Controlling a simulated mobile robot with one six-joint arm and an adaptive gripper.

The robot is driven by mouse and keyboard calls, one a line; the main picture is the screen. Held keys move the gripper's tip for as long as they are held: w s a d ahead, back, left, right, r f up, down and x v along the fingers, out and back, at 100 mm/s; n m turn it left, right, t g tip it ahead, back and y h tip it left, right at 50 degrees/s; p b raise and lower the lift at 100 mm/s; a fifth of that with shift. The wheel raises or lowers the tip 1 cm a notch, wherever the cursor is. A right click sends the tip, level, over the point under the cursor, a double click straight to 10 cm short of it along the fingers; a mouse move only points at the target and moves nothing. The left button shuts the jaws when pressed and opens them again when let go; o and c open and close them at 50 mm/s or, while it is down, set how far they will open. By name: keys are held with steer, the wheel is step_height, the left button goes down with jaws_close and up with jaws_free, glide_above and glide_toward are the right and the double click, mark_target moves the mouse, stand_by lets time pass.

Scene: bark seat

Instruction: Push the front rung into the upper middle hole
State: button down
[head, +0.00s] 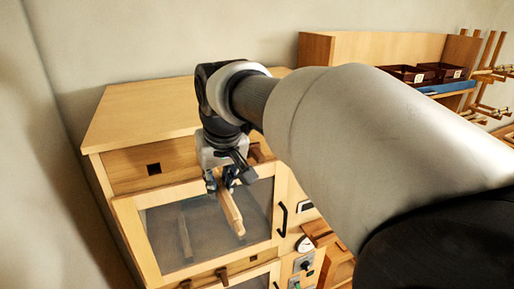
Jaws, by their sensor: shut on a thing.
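My gripper (228,182) is shut on a pale wooden rung (232,215). The rung slants down and to the right from the fingers, in front of a framed door with a grey see-through panel (165,232). I cannot tell whether it touches the door. My gripper and wrist cover the middle of this rail, so no upper middle hole can be made out.
The wooden cabinet (128,115) has a bare top at left. A black handle (281,218) sits on the door's right side. Control boxes (302,266) are at lower right. A shelf (375,47) with dark bins (410,74) and wooden racks stands behind at right.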

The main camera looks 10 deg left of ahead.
steer(key=c, duration=1.3)
jaws_free()
steer(key=shift+c, duration=0.2)
steer(key=v, duration=1.1)
steer(key=s+d+f+m+h+b, duration=0.1)
steer(key=s+d+f+m+b, duration=0.15)
steer(key=d+f+b, duration=0.65)
steer(key=s+d+f+m+b, duration=0.1)
steer(key=s+d+f+b, duration=0.45)
steer(key=f, duration=0.55)
steer(key=s+d+f+m+b, duration=0.1)
steer(key=s+d+f+b, duration=0.3)
steer(key=f, duration=0.6)
steer(key=s+d+f+m+h+b, duration=0.1)
steer(key=s+d+f+b, duration=0.2)
steer(key=f+b, duration=0.4)
steer(key=s+d+f+m+b, duration=0.1)
steer(key=s+d+f+b, duration=0.3)
steer(key=f, duration=0.9)
steer(key=shift+s+d+t+b, duration=0.3)
steer(key=shift+d+b, duration=0.4)
steer(key=shift+b, duration=0.25)
